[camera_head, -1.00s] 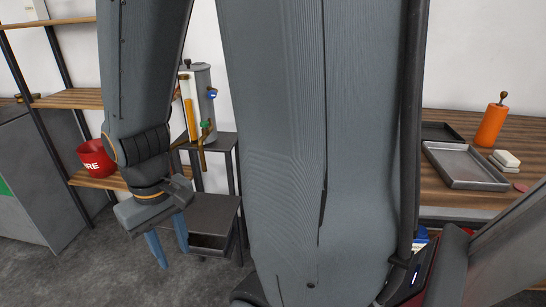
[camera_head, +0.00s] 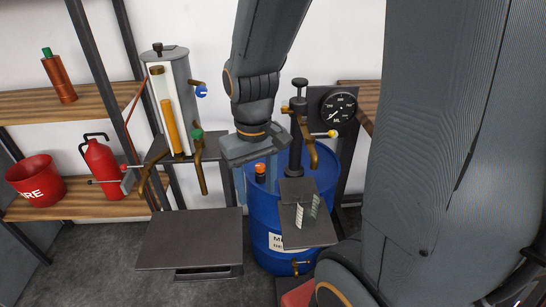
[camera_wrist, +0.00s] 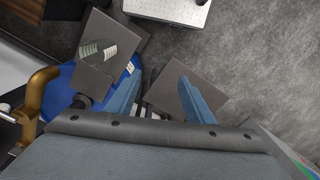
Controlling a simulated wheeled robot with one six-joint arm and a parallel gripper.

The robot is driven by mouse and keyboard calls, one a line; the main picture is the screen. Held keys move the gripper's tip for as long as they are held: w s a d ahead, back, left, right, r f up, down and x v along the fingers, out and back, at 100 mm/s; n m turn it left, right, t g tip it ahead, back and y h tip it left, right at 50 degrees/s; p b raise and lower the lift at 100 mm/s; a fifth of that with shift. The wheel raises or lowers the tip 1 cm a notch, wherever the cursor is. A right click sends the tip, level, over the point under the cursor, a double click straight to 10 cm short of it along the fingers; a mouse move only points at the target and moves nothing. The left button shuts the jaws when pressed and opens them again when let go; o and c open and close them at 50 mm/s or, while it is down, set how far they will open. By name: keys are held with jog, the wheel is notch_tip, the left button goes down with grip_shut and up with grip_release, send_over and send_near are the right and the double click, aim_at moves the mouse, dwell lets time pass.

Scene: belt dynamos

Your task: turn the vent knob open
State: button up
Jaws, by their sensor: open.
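Several coloured knobs show in the head view, and no label tells which is the vent knob. A small orange-and-black knob (camera_head: 260,169) stands on top of the blue drum (camera_head: 262,222). A blue knob (camera_head: 201,91) and a green knob (camera_head: 197,134) are on the grey cylinder with a gauge tube (camera_head: 177,75). A yellow knob (camera_head: 333,134) is below the round dial. My gripper (camera_head: 256,190) points down, open and empty, in front of the drum. The orange knob appears between its fingers, but the wrist view shows no knob between the jaws (camera_wrist: 160,80).
A dark plate (camera_head: 190,238) on a stand is left of the drum, and a tilted dark plate (camera_head: 308,232) with a striped coil is in front of it. A pressure dial (camera_head: 338,107) stands behind. A fire extinguisher (camera_head: 101,168) and red bucket (camera_head: 36,180) are at left.

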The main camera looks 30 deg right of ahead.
jog(key=w+d+f+n, duration=0.1)
jog(key=w+d, duration=0.1)
jog(key=w, duration=0.5)
jog(key=w+d+f+n, duration=0.1)
jog(key=w+d+f, duration=0.15)
jog(key=w, duration=0.35)
jog(key=n+b, duration=0.1)
jog(key=n, duration=0.2)
send_near(260, 165)
jog(key=shift+s+a+f, duration=0.1)
jog(key=shift+s+a, duration=0.1)
jog(key=shift+s, duration=0.15)
jog(key=shift+w+d+f, duration=0.15)
jog(key=shift+w+f, duration=0.05)
jog(key=shift+f, duration=0.35)
jog(key=shift+f+p, duration=0.35)
jog(key=shift+f, duration=3.1)
jog(key=c, duration=1.1)
jog(key=shift+o, duration=0.3)
